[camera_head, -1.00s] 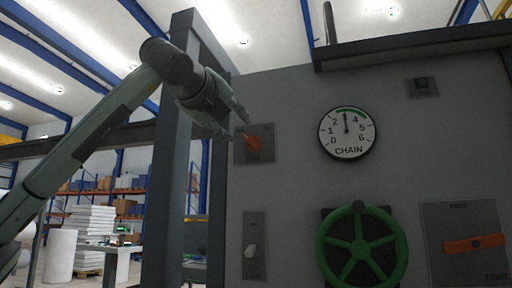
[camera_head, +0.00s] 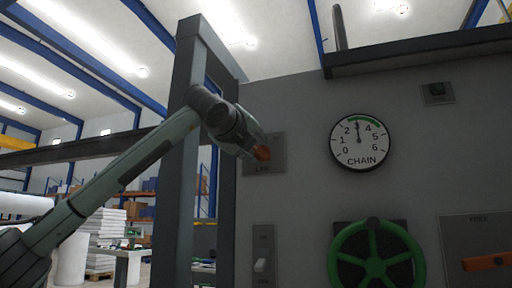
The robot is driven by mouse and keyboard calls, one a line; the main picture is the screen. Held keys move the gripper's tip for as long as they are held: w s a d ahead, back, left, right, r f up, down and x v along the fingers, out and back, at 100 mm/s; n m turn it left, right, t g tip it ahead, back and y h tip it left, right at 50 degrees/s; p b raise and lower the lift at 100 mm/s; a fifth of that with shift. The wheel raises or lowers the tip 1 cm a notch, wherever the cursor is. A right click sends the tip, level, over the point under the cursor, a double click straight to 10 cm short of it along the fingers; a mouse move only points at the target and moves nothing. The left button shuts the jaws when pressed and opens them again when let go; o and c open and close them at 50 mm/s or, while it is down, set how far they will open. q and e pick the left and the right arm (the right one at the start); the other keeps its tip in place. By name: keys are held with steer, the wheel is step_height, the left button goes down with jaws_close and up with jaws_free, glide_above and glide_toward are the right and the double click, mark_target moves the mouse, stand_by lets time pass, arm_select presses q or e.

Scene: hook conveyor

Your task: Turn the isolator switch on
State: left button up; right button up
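The handle's exact angle is partly hidden. My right gripper is not in view.
A dark steel post (camera_head: 193,165) stands behind my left arm.

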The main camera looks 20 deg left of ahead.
arm_select(q)
jaws_close()
